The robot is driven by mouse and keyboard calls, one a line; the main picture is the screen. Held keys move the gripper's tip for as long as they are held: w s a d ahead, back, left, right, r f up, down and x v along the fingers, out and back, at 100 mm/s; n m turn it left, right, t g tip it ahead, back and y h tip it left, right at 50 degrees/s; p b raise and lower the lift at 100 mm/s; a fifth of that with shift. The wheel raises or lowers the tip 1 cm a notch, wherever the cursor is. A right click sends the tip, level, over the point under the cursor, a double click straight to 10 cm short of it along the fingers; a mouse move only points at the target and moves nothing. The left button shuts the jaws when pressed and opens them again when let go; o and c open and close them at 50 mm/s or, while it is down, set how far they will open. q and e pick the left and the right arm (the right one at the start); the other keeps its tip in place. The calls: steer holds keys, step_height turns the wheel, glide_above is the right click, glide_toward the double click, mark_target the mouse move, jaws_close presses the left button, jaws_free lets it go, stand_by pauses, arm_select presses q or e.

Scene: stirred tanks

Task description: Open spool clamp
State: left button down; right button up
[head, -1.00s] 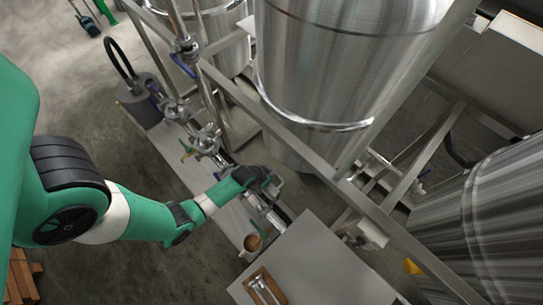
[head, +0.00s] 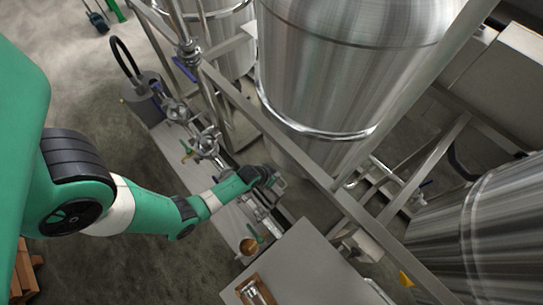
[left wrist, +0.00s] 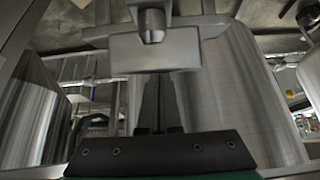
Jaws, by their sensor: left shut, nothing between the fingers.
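My left gripper (head: 276,181) is shut and empty, at the pipe run beside the large steel tank. In the left wrist view its dark fingers (left wrist: 158,105) are together and point at a grey metal block (left wrist: 155,50) with a round metal stub above it. I cannot tell whether the fingers touch the block. Pipe fittings with clamps (head: 207,142) run along the low bench, up-left of the gripper. More piping (head: 265,212) lies just below the gripper, partly hidden by it. I cannot tell which clamp is the spool clamp. My right gripper is out of view.
A large steel tank (head: 340,90) stands behind a diagonal frame rail (head: 300,165) close to the gripper. A grey table (head: 305,265) with a wooden tray (head: 239,293) is in front. A copper-coloured cup (head: 249,245) stands on the bench. Another tank (head: 490,235) is at right.

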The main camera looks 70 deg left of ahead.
arm_select(q)
step_height(320, 180, up, 11)
steer(key=s+p, duration=0.1)
steer(key=p, duration=0.3)
steer(key=shift+s+d+r, duration=0.2)
steer(key=shift+s+d, duration=0.05)
steer(key=shift+d, duration=0.15)
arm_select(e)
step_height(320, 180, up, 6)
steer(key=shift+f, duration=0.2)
